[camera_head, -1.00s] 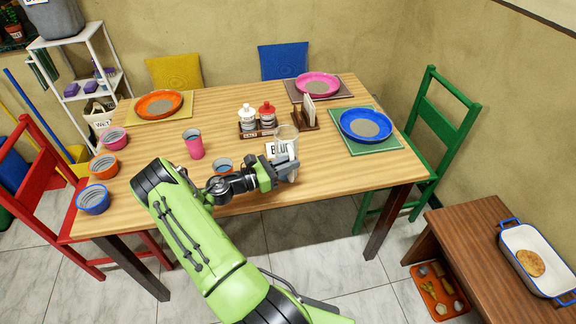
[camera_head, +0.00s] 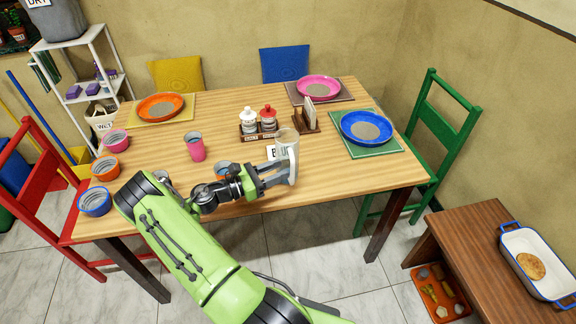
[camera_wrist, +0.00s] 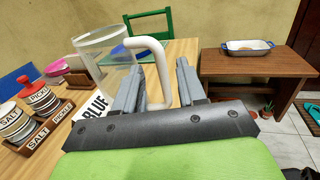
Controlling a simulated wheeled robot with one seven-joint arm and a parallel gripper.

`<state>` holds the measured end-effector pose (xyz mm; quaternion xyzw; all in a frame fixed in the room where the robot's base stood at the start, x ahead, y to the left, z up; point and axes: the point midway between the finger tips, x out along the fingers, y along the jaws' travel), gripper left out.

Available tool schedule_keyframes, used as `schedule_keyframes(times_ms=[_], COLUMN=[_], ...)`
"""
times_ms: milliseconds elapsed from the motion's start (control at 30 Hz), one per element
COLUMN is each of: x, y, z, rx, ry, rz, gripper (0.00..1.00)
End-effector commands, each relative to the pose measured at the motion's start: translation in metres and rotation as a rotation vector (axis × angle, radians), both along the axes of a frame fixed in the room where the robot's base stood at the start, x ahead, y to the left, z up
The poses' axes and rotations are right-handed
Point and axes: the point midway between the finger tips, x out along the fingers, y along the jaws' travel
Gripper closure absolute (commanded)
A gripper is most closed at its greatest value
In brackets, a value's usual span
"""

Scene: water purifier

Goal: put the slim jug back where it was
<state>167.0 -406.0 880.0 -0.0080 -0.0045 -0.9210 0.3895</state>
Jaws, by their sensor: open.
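The slim jug, clear with a white handle, stands upright on the table (camera_head: 330,180) near its front edge, and its handle (camera_head: 292,168) faces my side. In the wrist view the clear body (camera_wrist: 98,45) shows behind the handle. My gripper (camera_head: 285,178) is open at the handle. In the wrist view its two fingers (camera_wrist: 158,92) stand on either side of the handle with a visible gap, mostly to the right. A card reading "BLUE" (camera_wrist: 93,106) lies beside the jug, partly hidden by it.
The salt and pickle shaker rack (camera_head: 258,131) and a napkin holder (camera_head: 308,120) stand behind the jug. A pink cup (camera_head: 196,148) stands to the left. A blue plate (camera_head: 366,127) lies to the right. The table's front right is clear.

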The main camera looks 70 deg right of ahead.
Motion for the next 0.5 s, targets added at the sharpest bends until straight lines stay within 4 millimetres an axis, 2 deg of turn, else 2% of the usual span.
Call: schedule_keyframes(times_ms=[33,200,333,500], x=[0.012,0.04,0.051,0.053], y=[0.011,0.04,0.052,0.055], z=[0.001,-0.001,-0.001,-0.001], rx=[0.0,-0.001,0.0,0.0], ry=[0.0,-0.001,0.0,-0.001], rz=[0.007,0.005,0.002,-0.001], gripper=[0.6,0.6,0.6,0.6])
